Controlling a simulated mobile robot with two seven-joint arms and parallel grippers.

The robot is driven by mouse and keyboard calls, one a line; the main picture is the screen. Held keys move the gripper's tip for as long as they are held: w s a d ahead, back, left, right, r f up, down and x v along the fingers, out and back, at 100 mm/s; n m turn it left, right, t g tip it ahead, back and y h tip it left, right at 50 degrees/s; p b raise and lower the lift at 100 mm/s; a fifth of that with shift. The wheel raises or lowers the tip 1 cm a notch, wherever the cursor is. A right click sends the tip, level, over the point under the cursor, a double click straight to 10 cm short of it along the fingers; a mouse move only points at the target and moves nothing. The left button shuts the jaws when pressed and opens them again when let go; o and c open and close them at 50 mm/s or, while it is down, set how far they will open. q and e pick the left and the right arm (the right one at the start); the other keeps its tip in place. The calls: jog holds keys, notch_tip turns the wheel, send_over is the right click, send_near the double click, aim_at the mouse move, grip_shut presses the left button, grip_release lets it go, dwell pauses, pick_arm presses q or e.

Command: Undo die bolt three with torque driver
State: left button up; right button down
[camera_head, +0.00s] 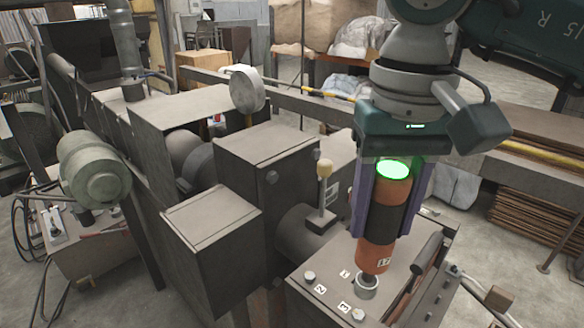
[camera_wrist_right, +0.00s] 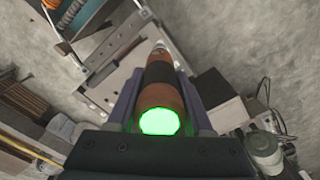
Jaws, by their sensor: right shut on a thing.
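The torque driver (camera_head: 384,215) is an orange and black cylinder with a glowing green top end. My right gripper (camera_head: 388,205) is shut around it and holds it nearly upright, tip down. In the right wrist view, the driver (camera_wrist_right: 160,85) lies between my fingers (camera_wrist_right: 160,100). Its tip is at a round metal piece (camera_head: 367,288) on the die's top plate (camera_head: 330,270); whether it touches is unclear. The bolt by label 3 (camera_head: 358,314) stands in front of the tip, apart from it. Another bolt (camera_head: 309,276) stands to the left by label 2. My left gripper is out of view.
A lever with a pale knob (camera_head: 325,168) stands behind the plate. A dark handle-like bar (camera_head: 426,254) lies right of the driver. Grey machine housings (camera_head: 270,165) fill the left. A rail with a yellow pipe (camera_head: 530,152) runs behind.

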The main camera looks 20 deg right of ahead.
aim_at(374, 255)
notch_tip(374, 255, down, 5)
jog(key=b, duration=0.2)
jog(key=shift+r+b, duration=0.2)
jog(key=shift+b, duration=0.15)
jog(key=shift+f+b, duration=0.4)
jog(key=shift+b, duration=0.2)
jog(key=shift+b, duration=0.6)
dwell(0.4)
dwell(0.5)
jog(key=shift+f+b, duration=0.55)
jog(key=shift+b, duration=0.25)
dwell(0.6)
